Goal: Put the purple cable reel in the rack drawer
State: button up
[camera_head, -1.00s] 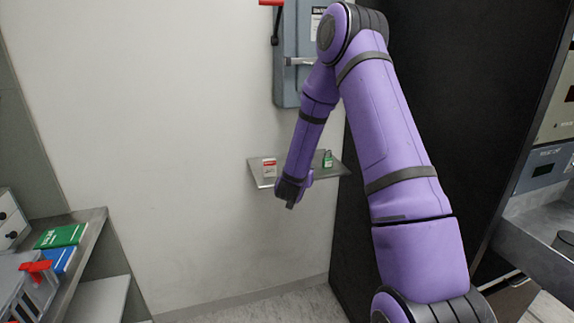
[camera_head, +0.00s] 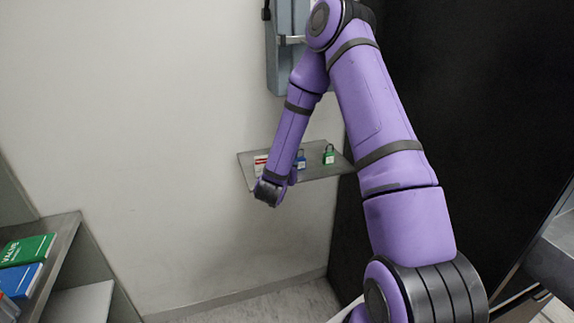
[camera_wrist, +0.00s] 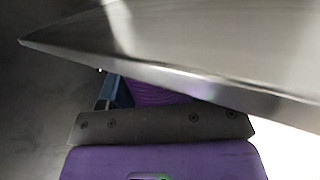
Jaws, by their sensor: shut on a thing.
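The purple cable reel (camera_wrist: 150,93) shows only as a ribbed purple patch in the wrist view, just beyond the dark plate of my wrist. My gripper (camera_wrist: 160,100) is shut on it; the fingers are mostly hidden, and a dark blue piece shows beside the reel. A metal sheet with a bright edge (camera_wrist: 190,75) crosses in front and covers the upper part of the reel. In the head view my wrist hangs at the front left of the wall shelf, and the reel is hidden there. No rack drawer can be made out.
The wall shelf (camera_head: 322,168) carries a red-and-white card (camera_head: 260,162), a blue padlock (camera_head: 300,160) and a green padlock (camera_head: 329,154). A grey wall box (camera_head: 284,65) hangs above. A dark cabinet (camera_head: 450,90) stands right. Books (camera_head: 25,250) lie on a left shelf.

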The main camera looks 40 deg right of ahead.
jog(key=shift+a+f, duration=0.1)
jog(key=shift+f, duration=0.2)
jog(key=o, duration=0.7)
jog(key=shift+f, duration=0.1)
